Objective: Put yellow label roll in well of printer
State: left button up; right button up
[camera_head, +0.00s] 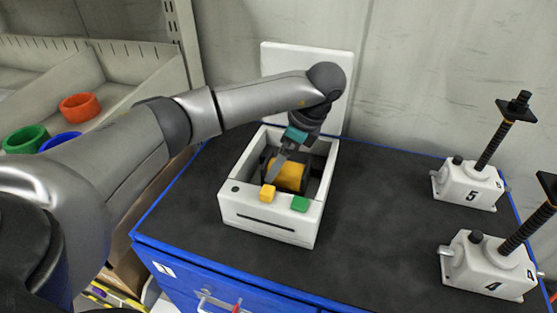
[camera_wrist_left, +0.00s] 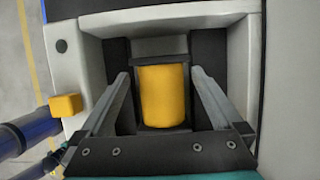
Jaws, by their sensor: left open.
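The yellow label roll (camera_head: 288,176) lies on its side inside the well of the white printer (camera_head: 268,219), whose lid stands open at the back. In the left wrist view the roll (camera_wrist_left: 165,96) sits in a dark cradle in the middle of the well. My left gripper (camera_head: 283,165) reaches down into the printer from above. In the left wrist view its two fingers (camera_wrist_left: 163,88) are apart, one on each side of the roll, with visible gaps between them and it. The roll's underside is hidden. My right gripper is not in view.
The printer has a yellow button (camera_head: 267,193) and a green button (camera_head: 300,204) in front. Two screw jacks (camera_head: 469,185) (camera_head: 488,266) stand at the right of the dark cabinet top. Red, green and blue rings (camera_head: 80,107) lie in a bin at left. The middle top is clear.

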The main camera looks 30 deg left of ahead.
pick_arm(q)
jog(key=p+v, duration=0.2)
jog(key=v, duration=0.9)
jog(key=shift+d+r, duration=0.2)
jog(key=shift+w, duration=0.1)
jog(key=shift+c, duration=0.4)
